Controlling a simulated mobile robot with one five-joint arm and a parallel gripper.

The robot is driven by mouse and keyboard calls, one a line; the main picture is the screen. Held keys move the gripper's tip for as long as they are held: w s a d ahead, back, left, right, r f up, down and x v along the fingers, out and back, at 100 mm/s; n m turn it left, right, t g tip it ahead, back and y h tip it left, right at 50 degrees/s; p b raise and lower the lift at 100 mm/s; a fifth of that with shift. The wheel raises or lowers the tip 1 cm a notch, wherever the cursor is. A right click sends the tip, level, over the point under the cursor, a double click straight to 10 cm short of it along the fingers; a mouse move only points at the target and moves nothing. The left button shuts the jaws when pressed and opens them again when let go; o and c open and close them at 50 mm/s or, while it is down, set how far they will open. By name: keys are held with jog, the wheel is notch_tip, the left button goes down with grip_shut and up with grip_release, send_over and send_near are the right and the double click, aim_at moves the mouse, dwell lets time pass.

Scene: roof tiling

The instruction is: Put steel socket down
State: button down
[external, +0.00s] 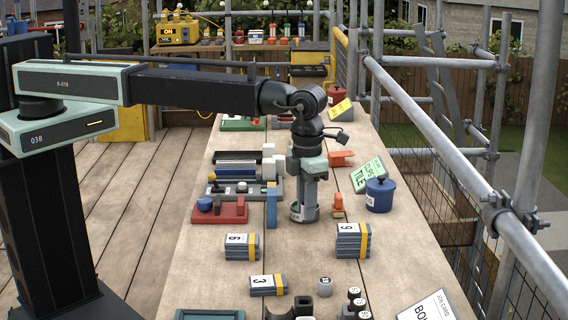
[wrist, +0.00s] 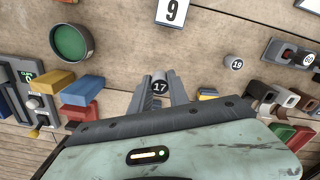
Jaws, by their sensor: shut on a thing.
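My gripper (external: 303,212) points down low over the wooden bench, between the tool rack and the blue lidded pot. In the wrist view my gripper (wrist: 160,92) is shut on a grey steel socket (wrist: 160,87) marked 17, held between its two fingers. The held socket is hard to make out in the external view, and I cannot tell whether its lower end touches the bench. Another small grey socket (wrist: 233,62), marked 19, stands apart on the boards to the right; it also shows in the external view (external: 325,286).
Stacks of dark tiles with number cards (external: 352,241) (external: 241,247) (external: 268,285) stand in front of my gripper. A blue lidded pot (external: 380,195) and a green card (external: 368,174) are to the right. Bare boards lie between.

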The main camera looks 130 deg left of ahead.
jog(key=s+a+n, duration=0.1)
jog(key=s+a, duration=0.4)
jog(key=a, duration=0.4)
jog(key=s+a+n, duration=0.1)
jog(key=s+a, duration=0.4)
jog(key=a, duration=0.4)
jog(key=n, duration=0.2)
send_over(322, 190)
notch_tip(322, 190, down, 10)
jog(key=b, duration=1)
jog(key=shift+w+f, duration=0.1)
jog(key=shift+f, duration=0.05)
jog(key=shift+r, duration=0.3)
jog(key=shift+f, duration=0.25)
jog(key=c, duration=1.3)
grip_release()
jog(key=shift+o, duration=0.2)
jog(key=shift+r, duration=0.1)
notch_tip(322, 190, up, 12)
jog(key=p, duration=1.2)
jog(key=shift+r, duration=0.2)
